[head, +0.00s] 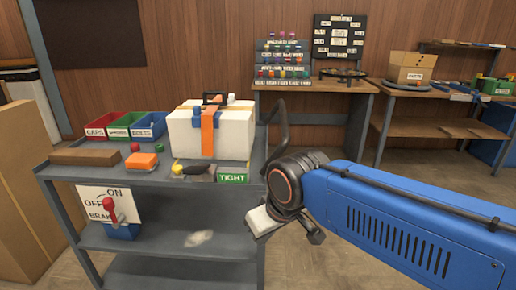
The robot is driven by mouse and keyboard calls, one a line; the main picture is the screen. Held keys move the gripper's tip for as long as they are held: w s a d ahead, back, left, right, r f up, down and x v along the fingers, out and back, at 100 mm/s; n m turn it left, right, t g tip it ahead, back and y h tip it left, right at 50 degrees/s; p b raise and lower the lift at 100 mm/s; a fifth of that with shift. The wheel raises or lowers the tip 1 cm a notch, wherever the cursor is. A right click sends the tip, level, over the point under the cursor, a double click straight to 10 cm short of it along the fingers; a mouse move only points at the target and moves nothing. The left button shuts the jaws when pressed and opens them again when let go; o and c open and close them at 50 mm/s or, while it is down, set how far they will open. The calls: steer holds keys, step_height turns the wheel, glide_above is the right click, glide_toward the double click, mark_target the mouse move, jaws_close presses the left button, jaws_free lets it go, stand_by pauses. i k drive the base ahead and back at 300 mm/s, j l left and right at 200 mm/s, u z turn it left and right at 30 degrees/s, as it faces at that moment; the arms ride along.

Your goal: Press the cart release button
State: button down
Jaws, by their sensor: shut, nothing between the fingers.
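A grey cart (150,264) stands at the left. No label naming a release button can be read. A red-knobbed lever (109,205) on a blue base stands before a white plate (124,196) reading ON, OFF and BRAKE. My gripper (262,222) is at the end of my blue arm, right of the cart's front corner, apart from these pieces. It is shut and empty; its fingertips are hard to make out.
A white box with orange straps (230,127), a green TIGHT label (233,178), a brown block (84,156) and parts bins (127,127) crowd the cart top. A grey handle (283,120) rises at its right. Workbenches (443,96) line the back wall. Cardboard (25,185) stands left.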

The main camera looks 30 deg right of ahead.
mark_target(177, 169)
steer(key=l+z, duration=0.1)
steer(key=l, duration=0.55)
steer(key=i+l+z, duration=0.1)
steer(key=l, duration=0.5)
